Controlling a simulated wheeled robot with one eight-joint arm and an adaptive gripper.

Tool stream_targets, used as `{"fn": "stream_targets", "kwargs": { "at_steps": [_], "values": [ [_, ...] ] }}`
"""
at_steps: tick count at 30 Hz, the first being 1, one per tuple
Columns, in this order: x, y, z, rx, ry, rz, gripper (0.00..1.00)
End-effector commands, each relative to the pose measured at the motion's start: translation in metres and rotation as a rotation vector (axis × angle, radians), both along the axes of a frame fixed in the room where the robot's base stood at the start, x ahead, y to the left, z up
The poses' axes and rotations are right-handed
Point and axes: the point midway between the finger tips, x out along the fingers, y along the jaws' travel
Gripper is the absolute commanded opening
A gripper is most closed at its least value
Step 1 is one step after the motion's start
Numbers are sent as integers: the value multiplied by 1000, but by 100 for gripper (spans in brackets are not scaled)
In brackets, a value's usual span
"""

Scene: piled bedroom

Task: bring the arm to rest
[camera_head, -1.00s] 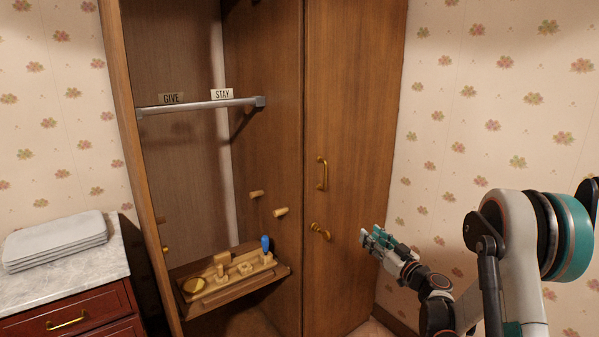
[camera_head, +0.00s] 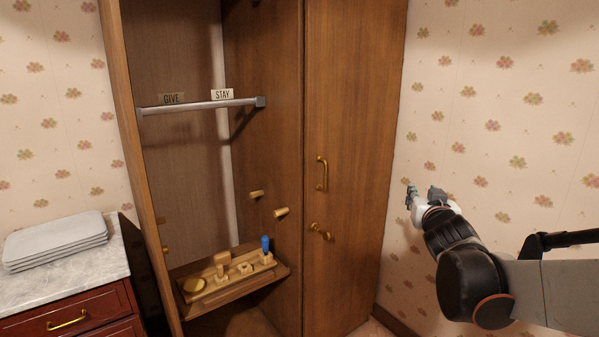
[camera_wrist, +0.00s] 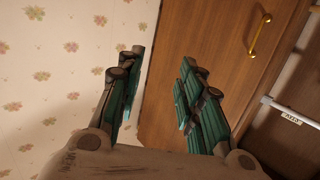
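My gripper (camera_head: 425,194) is raised in front of the flowered wall, to the right of the closed wardrobe door (camera_head: 355,150) in the head view. Its two fingers stand apart with nothing between them. In the wrist view my gripper (camera_wrist: 160,98) shows the same gap between its teal-padded fingers. Behind the gap are the wall and the edge of the wardrobe door (camera_wrist: 205,45). I cannot see the gripper touching anything.
The open wardrobe side has a metal rail (camera_head: 200,105) with GIVE (camera_head: 171,99) and STAY (camera_head: 222,94) tags. Pegs (camera_head: 281,212) and a wooden tray (camera_head: 225,293) are lower down. A marble-topped cabinet (camera_head: 110,270) holds folded cloth (camera_head: 55,240). Wall space right of the door is free.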

Motion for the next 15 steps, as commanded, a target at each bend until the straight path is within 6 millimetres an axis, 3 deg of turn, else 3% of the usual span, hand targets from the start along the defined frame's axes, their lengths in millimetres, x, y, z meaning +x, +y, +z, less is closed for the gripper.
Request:
{"fn": "stream_targets", "kwargs": {
  "at_steps": [8,15],
  "values": [
    [-99,15,-29,27,261,-43,34],
    [-194,45,-75,48,516,16,34]
  ]
}}
